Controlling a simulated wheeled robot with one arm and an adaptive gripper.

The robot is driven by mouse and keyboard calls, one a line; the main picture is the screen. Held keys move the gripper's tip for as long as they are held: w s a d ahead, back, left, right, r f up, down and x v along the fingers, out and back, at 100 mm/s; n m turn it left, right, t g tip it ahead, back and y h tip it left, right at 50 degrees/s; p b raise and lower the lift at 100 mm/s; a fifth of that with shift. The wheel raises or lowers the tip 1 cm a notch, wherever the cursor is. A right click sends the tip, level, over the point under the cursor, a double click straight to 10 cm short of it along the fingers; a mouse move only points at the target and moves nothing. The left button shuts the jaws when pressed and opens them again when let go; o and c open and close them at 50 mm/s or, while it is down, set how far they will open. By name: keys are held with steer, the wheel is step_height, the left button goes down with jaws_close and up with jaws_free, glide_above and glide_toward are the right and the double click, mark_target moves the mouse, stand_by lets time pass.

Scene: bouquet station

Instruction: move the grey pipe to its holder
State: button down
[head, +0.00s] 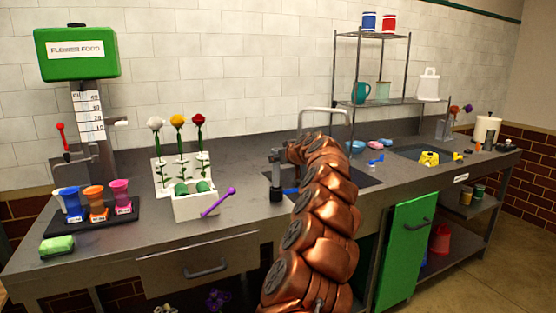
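No separate grey pipe can be made out with certainty. A grey arched pipe (326,109) rises at the sink behind my arm, and its lower part is hidden. My copper-coloured arm reaches up over the counter's front edge and bends left. My gripper (276,182) is a small dark shape at the arm's left end, above the counter near the sink's left side. Its fingers are too small and dark to tell whether they are open or hold something. I cannot identify the pipe's holder.
A white flower stand (194,208) with three flowers is left of my gripper. A dark tray (95,226) with coloured cups is farther left. A wire shelf (376,103) stands behind. A second sink (420,152) is at right. A green cabinet door (403,250) is below the counter.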

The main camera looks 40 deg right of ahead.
steer(key=c, duration=0.8)
jaws_free()
steer(key=shift+s+r, duration=0.1)
steer(key=shift+s, duration=0.05)
steer(key=v, duration=1.1)
steer(key=shift+s+a, duration=0.15)
steer(key=shift+s, duration=0.15)
steer(key=shift+r, duration=0.15)
